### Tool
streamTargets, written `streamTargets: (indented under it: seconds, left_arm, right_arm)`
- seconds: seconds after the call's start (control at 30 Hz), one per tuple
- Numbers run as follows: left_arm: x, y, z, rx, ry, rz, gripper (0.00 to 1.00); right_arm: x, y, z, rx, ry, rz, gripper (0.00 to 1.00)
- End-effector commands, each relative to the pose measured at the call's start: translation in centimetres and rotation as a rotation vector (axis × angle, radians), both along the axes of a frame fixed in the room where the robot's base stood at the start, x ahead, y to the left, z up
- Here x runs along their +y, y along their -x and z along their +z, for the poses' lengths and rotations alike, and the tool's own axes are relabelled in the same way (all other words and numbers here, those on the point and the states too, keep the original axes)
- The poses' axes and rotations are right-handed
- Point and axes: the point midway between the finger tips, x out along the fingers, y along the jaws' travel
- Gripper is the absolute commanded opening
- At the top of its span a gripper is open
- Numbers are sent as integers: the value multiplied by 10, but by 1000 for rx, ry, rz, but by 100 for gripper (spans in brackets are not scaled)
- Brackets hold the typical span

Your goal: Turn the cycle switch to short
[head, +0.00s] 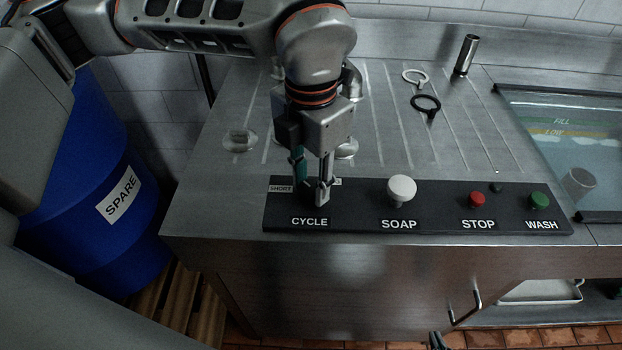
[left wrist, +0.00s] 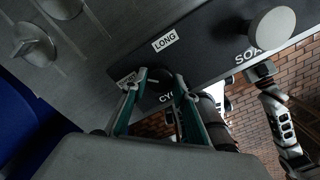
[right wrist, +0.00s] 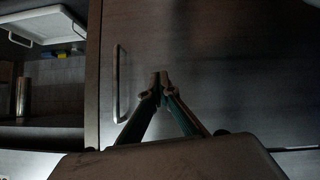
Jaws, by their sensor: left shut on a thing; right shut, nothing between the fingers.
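The cycle switch (left wrist: 160,84) is a small dark knob on the black control panel (head: 355,222), above the word CYCLE. My left gripper (head: 322,194) points down over it and is shut on it; the fingers hide most of the knob and I cannot tell which way it points. The SHORT label (head: 280,188) shows left of the gripper. The LONG label (left wrist: 165,40) shows in the left wrist view and is mostly covered in the head view.
The white soap knob (head: 402,188), red stop button (head: 476,199) and green wash button (head: 539,200) sit farther right on the panel. A blue barrel (head: 100,215) stands left of the counter. A cabinet handle (right wrist: 120,85) is near my right gripper.

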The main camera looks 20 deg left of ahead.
Motion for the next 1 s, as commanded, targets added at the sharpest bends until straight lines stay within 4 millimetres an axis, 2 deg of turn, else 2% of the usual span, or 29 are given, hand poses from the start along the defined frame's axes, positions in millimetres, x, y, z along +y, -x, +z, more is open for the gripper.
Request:
streamTargets:
  seconds: [0.2,0.23,0.27,0.3,0.53,0.67,0.83,1.0]
  left_arm:
    - [0,0,0,0,0,2,7]
    - [0,0,0,0,0,2,36]
    - [0,0,0,0,0,2,44]
    - [0,0,0,0,0,2,45]
    - [0,0,0,0,0,1,45]
    - [0,0,3,-1,0,1,45]
    - [0,-1,23,-5,1,1,45]
    - [0,-1,58,-5,1,3,45]
  right_arm:
    - [0,-4,2,-8,-1,0,0]
    - [0,-5,3,-9,-1,0,0]
    - [0,-6,3,-10,-1,0,0]
    - [0,-6,4,-12,0,0,0]
    - [1,-8,4,-14,-1,1,0]
    - [1,-2,1,-5,0,2,0]
    - [1,-3,2,-6,-1,1,0]
    - [1,-3,2,-6,-1,1,0]
